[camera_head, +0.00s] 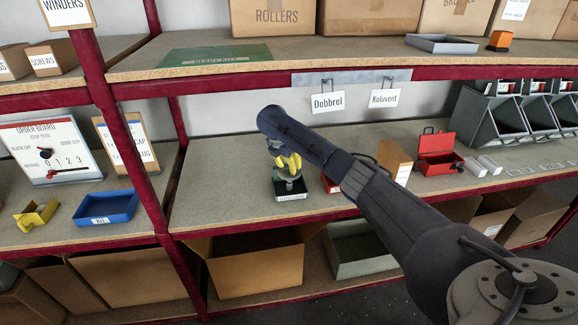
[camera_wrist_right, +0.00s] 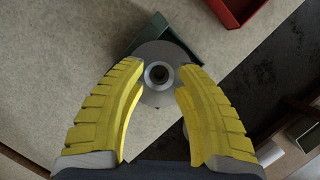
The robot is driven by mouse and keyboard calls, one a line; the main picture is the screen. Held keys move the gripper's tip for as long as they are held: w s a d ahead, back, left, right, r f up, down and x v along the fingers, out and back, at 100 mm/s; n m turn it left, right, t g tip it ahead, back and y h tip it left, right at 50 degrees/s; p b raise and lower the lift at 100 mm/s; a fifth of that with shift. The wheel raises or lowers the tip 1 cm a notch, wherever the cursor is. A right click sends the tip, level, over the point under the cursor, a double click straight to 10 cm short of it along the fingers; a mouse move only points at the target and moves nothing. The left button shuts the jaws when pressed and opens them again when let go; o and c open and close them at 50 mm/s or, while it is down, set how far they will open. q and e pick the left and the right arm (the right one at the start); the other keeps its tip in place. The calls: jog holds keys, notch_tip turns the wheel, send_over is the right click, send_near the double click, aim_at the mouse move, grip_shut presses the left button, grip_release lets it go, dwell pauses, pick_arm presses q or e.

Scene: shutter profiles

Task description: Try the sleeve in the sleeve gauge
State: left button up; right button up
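The sleeve gauge (camera_head: 291,190), a dark base with a label on its front, stands on the middle shelf. A round grey piece sits above its base. My right gripper (camera_head: 289,161), with yellow fingers, points down right over it. In the right wrist view the fingers (camera_wrist_right: 160,80) are apart, with a small grey ring (camera_wrist_right: 158,75) with a dark bore between their tips, over a grey disc (camera_wrist_right: 150,53). I cannot tell whether the ring is the sleeve, or whether the fingers touch it. My left gripper is out of view.
A red open box (camera_head: 437,160) and two pale blocks (camera_head: 482,165) stand to the right. A blue tray (camera_head: 106,207) and a yellow holder (camera_head: 36,215) lie left of the red upright (camera_head: 125,140). Bare shelf lies left of the gauge. An upper shelf runs overhead.

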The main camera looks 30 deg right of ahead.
jog(key=shift+v, duration=3.75)
jog(key=shift+a+f, duration=0.1)
